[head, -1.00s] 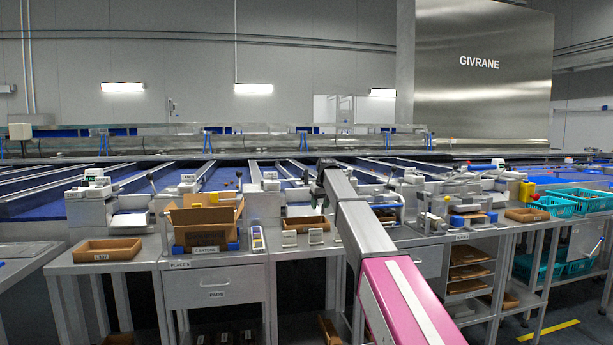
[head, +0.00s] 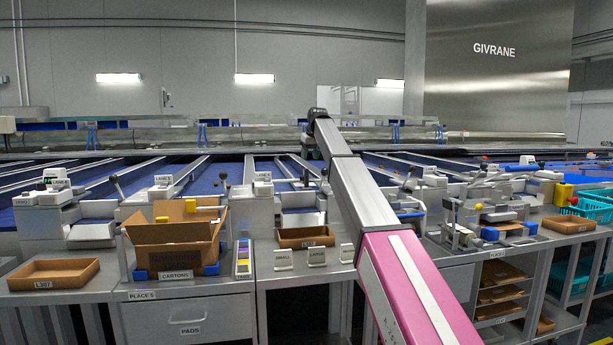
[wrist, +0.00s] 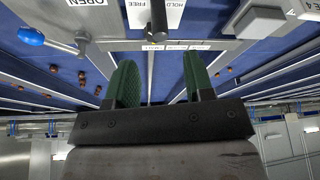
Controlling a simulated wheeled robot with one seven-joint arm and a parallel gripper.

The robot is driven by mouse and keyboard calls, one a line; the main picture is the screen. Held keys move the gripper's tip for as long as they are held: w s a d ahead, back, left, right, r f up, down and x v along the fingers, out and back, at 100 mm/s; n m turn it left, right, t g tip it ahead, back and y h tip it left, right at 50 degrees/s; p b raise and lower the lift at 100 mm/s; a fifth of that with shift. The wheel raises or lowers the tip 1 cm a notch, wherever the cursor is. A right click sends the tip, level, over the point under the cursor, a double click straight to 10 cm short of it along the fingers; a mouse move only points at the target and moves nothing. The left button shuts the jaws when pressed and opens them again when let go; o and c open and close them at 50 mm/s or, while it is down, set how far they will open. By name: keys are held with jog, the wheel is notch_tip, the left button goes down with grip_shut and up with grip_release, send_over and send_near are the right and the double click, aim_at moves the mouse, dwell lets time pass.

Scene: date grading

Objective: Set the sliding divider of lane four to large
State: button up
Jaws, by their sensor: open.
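In the wrist view, my gripper (wrist: 158,88) is open, its two green pads apart with nothing held between them. Beyond the pads is a row of small white labels (wrist: 177,47), too small to read surely. A dark upright handle (wrist: 158,18) stands by a HOLD/FREE plate (wrist: 170,14). A plate marked 4 (wrist: 304,12) is at the upper right. A blue-knobbed lever (wrist: 32,37) is at the upper left, near an OPEN label (wrist: 92,4). I cannot tell which part is the sliding divider.
Blue lanes with metal rails run behind the bench. On the bench are a carton box (head: 176,235), an empty brown tray (head: 54,274), another tray (head: 305,237) and small standing plates (head: 284,260). Brown dates (wrist: 82,78) lie on a lane. Teal crates (head: 588,208) stand at the right.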

aim_at(306, 175)
jog(key=x, duration=1)
jog(key=shift+f, duration=0.4)
jog(key=shift+a, duration=0.1)
grip_shut()
